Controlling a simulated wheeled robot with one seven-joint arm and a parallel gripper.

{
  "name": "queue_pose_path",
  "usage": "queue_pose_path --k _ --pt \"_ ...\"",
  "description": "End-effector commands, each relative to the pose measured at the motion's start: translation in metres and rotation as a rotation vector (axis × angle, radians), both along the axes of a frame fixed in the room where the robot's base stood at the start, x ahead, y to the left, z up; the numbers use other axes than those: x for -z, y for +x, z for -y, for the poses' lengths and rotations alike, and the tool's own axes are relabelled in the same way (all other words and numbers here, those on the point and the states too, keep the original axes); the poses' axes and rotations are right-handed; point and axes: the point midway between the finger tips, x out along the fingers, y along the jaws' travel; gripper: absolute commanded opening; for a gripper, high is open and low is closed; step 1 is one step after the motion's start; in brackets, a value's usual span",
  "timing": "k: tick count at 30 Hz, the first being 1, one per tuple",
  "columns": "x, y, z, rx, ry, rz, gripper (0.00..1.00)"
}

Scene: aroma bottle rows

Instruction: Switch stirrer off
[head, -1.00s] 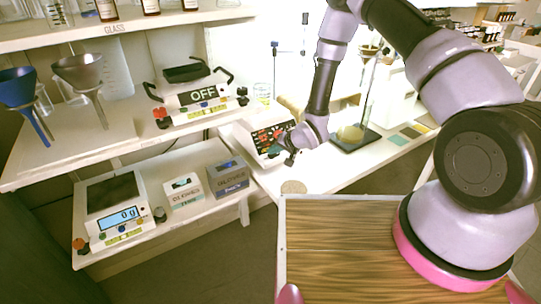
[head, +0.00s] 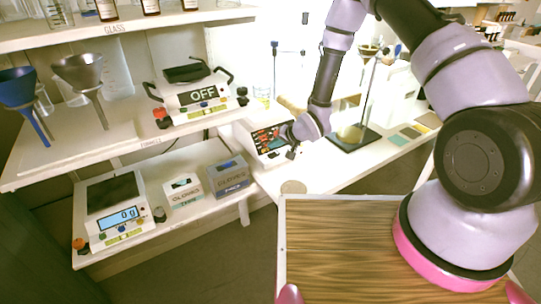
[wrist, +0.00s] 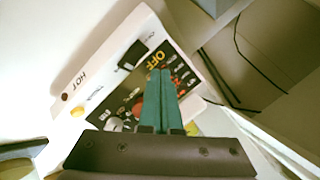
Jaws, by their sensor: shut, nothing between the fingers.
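The stirrer (head: 253,135) is a white box with a dark, sloped control panel on the bench, partly hidden by my gripper (head: 289,148) in the head view. In the wrist view the stirrer (wrist: 98,73) fills the middle, with yellow OFF lettering, red marks, small buttons and the word HOT on its white face. My gripper (wrist: 159,76) shows there as two teal fingers, shut together and empty. They point at the panel and cover part of it. I cannot tell whether the fingertips touch it.
A balance (head: 118,212) reading 0 g and two glove boxes (head: 229,176) are on the lower shelf. A stand with a flask (head: 352,134) is right of my gripper.

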Motion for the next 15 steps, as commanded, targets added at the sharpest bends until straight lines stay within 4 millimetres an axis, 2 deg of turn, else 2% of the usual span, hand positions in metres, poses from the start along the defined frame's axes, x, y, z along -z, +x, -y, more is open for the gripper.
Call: queue_pose_path --k 9,15 --pt "-0.032 0.003 0.004 0.000 0.002 0.002 0.00" --pt "-0.038 0.003 0.005 0.000 0.000 0.001 0.00"
